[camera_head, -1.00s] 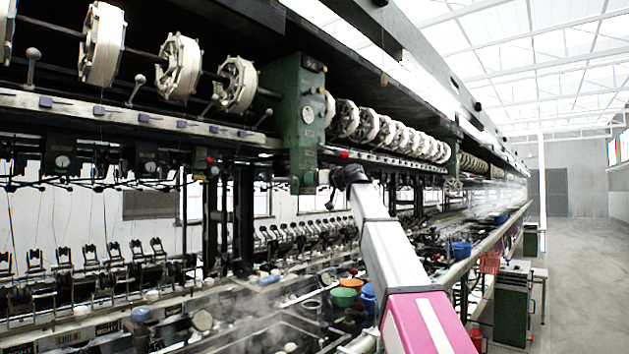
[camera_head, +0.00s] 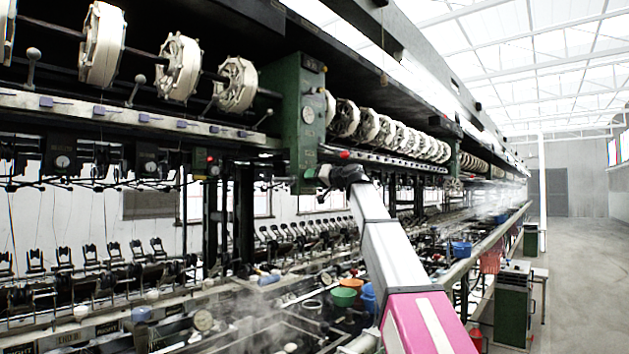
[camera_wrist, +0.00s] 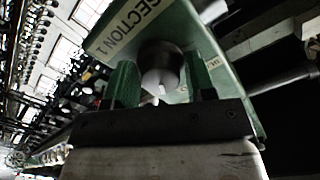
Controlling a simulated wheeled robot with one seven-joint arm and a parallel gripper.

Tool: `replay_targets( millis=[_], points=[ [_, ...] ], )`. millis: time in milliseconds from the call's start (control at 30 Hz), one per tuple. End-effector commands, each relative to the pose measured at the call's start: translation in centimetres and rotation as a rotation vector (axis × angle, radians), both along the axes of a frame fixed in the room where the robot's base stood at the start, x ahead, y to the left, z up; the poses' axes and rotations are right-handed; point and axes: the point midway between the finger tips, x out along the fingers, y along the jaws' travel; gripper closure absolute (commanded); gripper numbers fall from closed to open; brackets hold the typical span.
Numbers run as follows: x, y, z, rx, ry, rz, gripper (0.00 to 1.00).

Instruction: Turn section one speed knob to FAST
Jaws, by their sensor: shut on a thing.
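The green panel (camera_wrist: 205,45) marked "SECTION 1" fills the upper middle of the wrist view, tilted. A round dark knob with a pale face (camera_wrist: 160,66) stands out from it. My gripper (camera_wrist: 161,84) has its two green fingers on either side of this knob and is shut on it. A small label sits right of the knob, but only part of its lettering shows. The knob's pointer setting cannot be read. In the head view, my gripper (camera_head: 326,176) is at the lower right side of the green post (camera_head: 308,125), and the knob is hidden there.
White reels (camera_head: 180,66) line the upper machine, with more beyond the post. Below are steaming basins, a green bowl (camera_head: 344,297) and a blue container (camera_head: 460,249). The aisle floor (camera_head: 575,270) at the right is clear.

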Motion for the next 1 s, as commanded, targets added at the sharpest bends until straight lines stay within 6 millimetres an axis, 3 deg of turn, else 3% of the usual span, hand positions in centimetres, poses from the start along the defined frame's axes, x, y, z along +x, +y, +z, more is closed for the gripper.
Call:
replay_targets(
  millis=[400, 1000],
  points=[
    [-0.05, 0.00, 0.03, 0.140, 0.179, 0.000, 0.73],
    [-0.05, -0.01, 0.02, 0.167, 0.214, 0.000, 0.73]
  ],
)
